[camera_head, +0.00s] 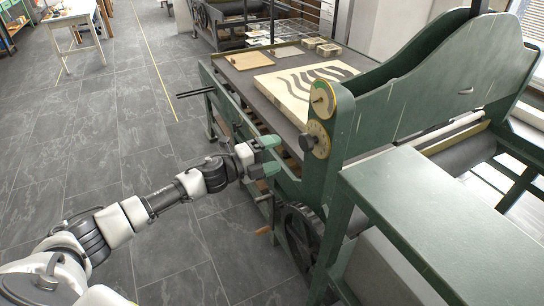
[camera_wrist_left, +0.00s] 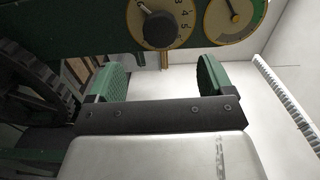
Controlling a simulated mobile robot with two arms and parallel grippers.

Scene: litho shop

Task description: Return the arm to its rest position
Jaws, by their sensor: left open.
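My left arm reaches in from the lower left in the head view. My left gripper (camera_head: 266,156) is open and empty, with its two green fingers apart. It is close to the side of the green press (camera_head: 344,133), left of and a little below the round dials; I cannot tell if it touches. In the left wrist view, my left gripper (camera_wrist_left: 160,82) shows its two fingers spread with nothing between them. A dial with a black knob (camera_wrist_left: 159,30) is just beyond it. My right gripper is not in view.
The press has a spoked wheel (camera_head: 303,240) and a wooden-handled crank (camera_head: 264,231) below my gripper. A pale slab with dark wavy marks (camera_head: 292,84) lies on the press bed. A white table (camera_head: 76,19) stands far left. The tiled floor (camera_head: 100,130) left of the press is clear.

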